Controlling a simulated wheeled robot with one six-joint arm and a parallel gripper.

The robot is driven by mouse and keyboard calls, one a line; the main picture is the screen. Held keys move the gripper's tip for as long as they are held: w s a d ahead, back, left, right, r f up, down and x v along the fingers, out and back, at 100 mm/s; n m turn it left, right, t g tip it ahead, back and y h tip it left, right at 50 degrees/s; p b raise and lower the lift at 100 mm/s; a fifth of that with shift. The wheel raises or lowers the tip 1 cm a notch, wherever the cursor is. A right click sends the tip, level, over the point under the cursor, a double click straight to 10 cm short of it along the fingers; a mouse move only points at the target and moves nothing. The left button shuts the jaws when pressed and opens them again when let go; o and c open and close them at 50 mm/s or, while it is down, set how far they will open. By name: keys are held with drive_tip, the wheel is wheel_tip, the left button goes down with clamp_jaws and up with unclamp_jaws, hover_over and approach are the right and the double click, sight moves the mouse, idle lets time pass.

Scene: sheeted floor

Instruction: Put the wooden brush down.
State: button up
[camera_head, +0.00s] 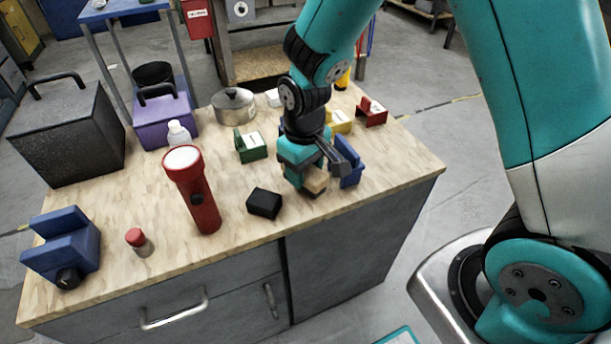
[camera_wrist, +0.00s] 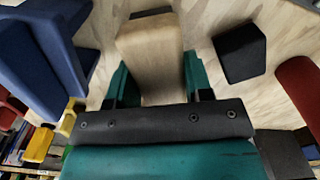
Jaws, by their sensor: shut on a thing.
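My gripper (camera_head: 303,176) is low over the wooden workbench top (camera_head: 375,185), towards its right front part. It is shut on the wooden brush (camera_head: 317,186), a pale wood block that shows below the fingers. In the wrist view the brush (camera_wrist: 150,55) sits between the two teal fingers of my gripper (camera_wrist: 152,85), with a dark strip at its far end. Most of the brush is hidden by the gripper in the head view, and I cannot tell whether it touches the bench.
A blue holder (camera_head: 350,163) stands close right of my gripper, and a black block (camera_head: 264,203) lies to its left. A red flashlight (camera_head: 194,190) stands farther left. Green (camera_head: 251,147), yellow (camera_head: 340,122) and red (camera_head: 372,112) holders are behind. Bare wood lies in front and right.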

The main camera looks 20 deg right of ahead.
drive_tip(key=shift+f, duration=0.85)
drive_tip(key=shift+f, duration=0.2)
drive_tip(key=o, duration=0.8)
drive_tip(key=shift+o, duration=0.2)
drive_tip(key=shift+r, duration=0.1)
wheel_tip(320, 180, up, 12)
drive_tip(key=shift+p, duration=0.85)
drive_tip(key=s+a+r+n+y, duration=0.1)
drive_tip(key=s+a+r+y, duration=0.1)
drive_tip(key=s+r, duration=0.3)
drive_tip(key=s+a+r+n+y, duration=0.1)
drive_tip(key=s+r, duration=0.4)
drive_tip(key=s, duration=0.8)
drive_tip(key=shift+s+a+r+y, duration=0.25)
drive_tip(key=shift+a+y, duration=0.35)
drive_tip(key=shift+a, duration=0.05)
